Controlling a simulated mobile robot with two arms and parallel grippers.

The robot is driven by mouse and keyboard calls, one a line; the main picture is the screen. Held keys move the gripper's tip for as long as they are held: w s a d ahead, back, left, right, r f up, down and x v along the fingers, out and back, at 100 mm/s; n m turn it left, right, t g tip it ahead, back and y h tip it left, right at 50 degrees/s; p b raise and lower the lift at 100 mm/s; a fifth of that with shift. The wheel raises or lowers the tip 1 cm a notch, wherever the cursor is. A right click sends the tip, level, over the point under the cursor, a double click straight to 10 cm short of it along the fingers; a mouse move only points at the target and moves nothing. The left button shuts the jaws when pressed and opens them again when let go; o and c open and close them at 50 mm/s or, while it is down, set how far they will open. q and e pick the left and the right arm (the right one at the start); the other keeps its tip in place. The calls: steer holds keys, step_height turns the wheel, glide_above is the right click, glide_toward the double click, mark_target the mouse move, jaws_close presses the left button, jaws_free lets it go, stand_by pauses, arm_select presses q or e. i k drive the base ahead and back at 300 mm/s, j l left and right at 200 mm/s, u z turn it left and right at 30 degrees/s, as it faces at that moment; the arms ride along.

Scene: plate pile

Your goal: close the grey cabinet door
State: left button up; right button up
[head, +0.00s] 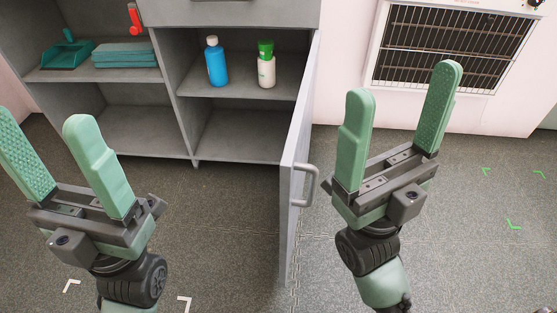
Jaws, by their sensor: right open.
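The grey cabinet (188,104) stands ahead, with shelves in view on both sides of a middle divider. Its grey door (297,160) is swung open toward me, hinged at the cabinet's right side and seen nearly edge-on. A grey bar handle (306,186) is on the door's right-hand face. My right gripper (405,115) is open and empty, to the right of the door and apart from the handle. My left gripper (48,130) is open and empty, in front of the cabinet's left part.
A blue bottle (216,64) and a white bottle with a green cap (266,66) stand on the right shelf. A green dustpan (66,54) and folded teal cloths (124,54) lie on the left shelf. A wall heater (452,45) is at the upper right. The floor at right is clear.

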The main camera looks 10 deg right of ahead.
mark_target(294, 165)
steer(key=i+l, duration=0.15)
steer(key=l, duration=0.15)
steer(key=i+l, duration=0.15)
steer(key=l, duration=0.15)
steer(key=i+l, duration=0.15)
steer(key=l, duration=0.15)
steer(key=k+j, duration=0.1)
steer(key=k, duration=0.4)
steer(key=k+l, duration=0.1)
steer(key=l, duration=0.2)
steer(key=k+l+u, duration=0.15)
steer(key=l, duration=0.15)
steer(key=k+l, duration=0.1)
steer(key=l, duration=0.15)
steer(key=u, duration=0.05)
